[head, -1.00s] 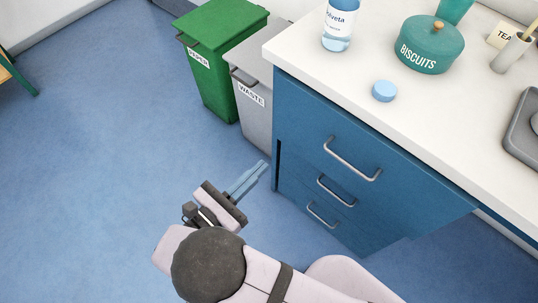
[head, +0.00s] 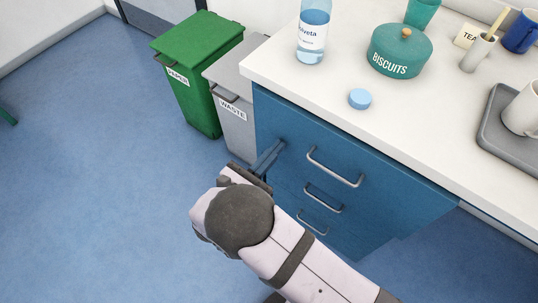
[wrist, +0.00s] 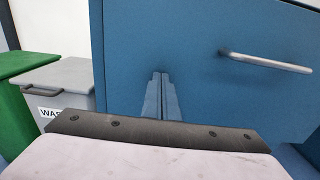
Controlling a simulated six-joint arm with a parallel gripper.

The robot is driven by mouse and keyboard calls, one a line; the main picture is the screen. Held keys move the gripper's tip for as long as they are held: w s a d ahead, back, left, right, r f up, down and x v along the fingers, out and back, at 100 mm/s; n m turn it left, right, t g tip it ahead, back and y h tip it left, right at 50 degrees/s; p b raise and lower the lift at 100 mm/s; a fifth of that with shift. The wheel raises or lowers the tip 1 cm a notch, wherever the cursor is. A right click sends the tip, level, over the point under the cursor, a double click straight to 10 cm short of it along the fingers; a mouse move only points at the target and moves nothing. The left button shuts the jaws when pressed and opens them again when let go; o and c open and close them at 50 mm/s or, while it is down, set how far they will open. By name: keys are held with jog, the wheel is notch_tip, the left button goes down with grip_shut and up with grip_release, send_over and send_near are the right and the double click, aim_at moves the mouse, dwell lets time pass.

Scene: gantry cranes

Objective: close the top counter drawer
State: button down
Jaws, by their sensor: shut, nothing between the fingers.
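The blue top counter drawer (head: 385,165) is under the white worktop, with a silver bar handle (head: 333,167) across its front. It fills much of the wrist view (wrist: 205,60), with the handle (wrist: 268,62) to the right. My gripper (head: 281,145) is shut and empty, its fingers pointing at the drawer front left of the handle. In the wrist view the fingertips (wrist: 160,76) are at or very near the blue front; I cannot tell whether they touch. Any gap behind the drawer front is not clearly visible.
Two lower handles (head: 323,198) (head: 312,222) sit below. The grey waste bin (head: 232,120) and green paper bin (head: 196,90) stand left of the counter. The worktop (head: 300,95) holds a bottle (head: 313,38), biscuit tin (head: 400,52) and blue lid (head: 360,99).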

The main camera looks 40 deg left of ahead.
jog(key=shift+w, duration=0.15)
jog(key=w, duration=0.4)
jog(key=shift+w, duration=0.3)
jog(key=shift+r, duration=0.15)
send_near(286, 137)
jog(key=s+f, duration=0.2)
jog(key=s, duration=0.1)
jog(key=shift+s+a+f+b, duration=0.15)
jog(key=shift+a+f+b, duration=0.1)
jog(key=shift+a+b, duration=0.1)
dwell(0.3)
